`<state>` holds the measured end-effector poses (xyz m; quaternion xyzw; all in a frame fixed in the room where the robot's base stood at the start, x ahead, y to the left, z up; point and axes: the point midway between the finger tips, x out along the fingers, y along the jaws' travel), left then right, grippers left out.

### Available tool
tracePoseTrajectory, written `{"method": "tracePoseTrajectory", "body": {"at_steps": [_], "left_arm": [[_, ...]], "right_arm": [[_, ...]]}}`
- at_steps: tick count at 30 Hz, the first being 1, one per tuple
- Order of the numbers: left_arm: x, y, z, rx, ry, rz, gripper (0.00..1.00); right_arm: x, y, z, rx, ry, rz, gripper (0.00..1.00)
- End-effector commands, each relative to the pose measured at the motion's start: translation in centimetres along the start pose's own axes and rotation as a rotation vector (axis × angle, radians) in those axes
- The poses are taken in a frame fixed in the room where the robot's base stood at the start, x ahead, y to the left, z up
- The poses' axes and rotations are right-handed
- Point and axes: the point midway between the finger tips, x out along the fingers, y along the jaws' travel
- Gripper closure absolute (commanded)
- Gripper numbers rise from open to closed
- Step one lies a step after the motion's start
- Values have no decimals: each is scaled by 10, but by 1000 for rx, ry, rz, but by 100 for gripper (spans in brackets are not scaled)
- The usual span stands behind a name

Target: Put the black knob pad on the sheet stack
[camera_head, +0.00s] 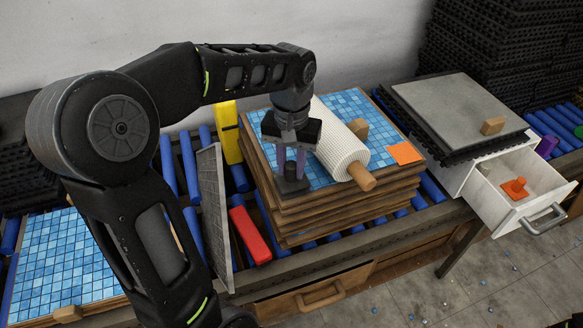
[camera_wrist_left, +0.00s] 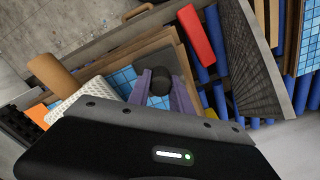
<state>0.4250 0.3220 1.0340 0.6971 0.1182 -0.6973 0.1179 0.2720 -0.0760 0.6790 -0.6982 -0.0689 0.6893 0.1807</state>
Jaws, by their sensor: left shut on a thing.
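The black knob pad (camera_head: 292,184) is between the purple fingers of my left gripper (camera_head: 291,166), which is shut on its knob. It is at the near-left corner of the sheet stack (camera_head: 352,104), a pile of wooden boards topped with blue mosaic. I cannot tell whether the pad touches the top sheet or hangs just above it. In the left wrist view the dark round knob (camera_wrist_left: 161,82) shows between the fingertips, with blue mosaic beside it; the pad's underside is hidden. My right gripper is in neither view.
On the stack lie a white roll (camera_head: 338,142) with wooden handles, a wooden block (camera_head: 358,128) and an orange square (camera_head: 405,153). A grey grid panel (camera_head: 214,215) leans left of it, near a red piece (camera_head: 250,236). An open drawer (camera_head: 490,205) at right holds an orange knob pad (camera_head: 515,188).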

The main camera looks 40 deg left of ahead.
Motion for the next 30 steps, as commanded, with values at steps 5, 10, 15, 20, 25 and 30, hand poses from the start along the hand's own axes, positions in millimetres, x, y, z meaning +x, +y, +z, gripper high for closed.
{"method": "tracePoseTrajectory", "body": {"at_steps": [5,10,15,20,25,30], "left_arm": [[13,0,0,0,0,1,100],[13,0,0,0,1,1,100],[18,0,0,0,0,1,100],[16,0,0,0,0,1,62],[16,0,0,0,0,1,53],[16,0,0,0,0,1,53]], "right_arm": [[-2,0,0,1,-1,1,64],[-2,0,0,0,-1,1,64],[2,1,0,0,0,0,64],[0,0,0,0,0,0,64],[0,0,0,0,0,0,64],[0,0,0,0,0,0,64]]}}
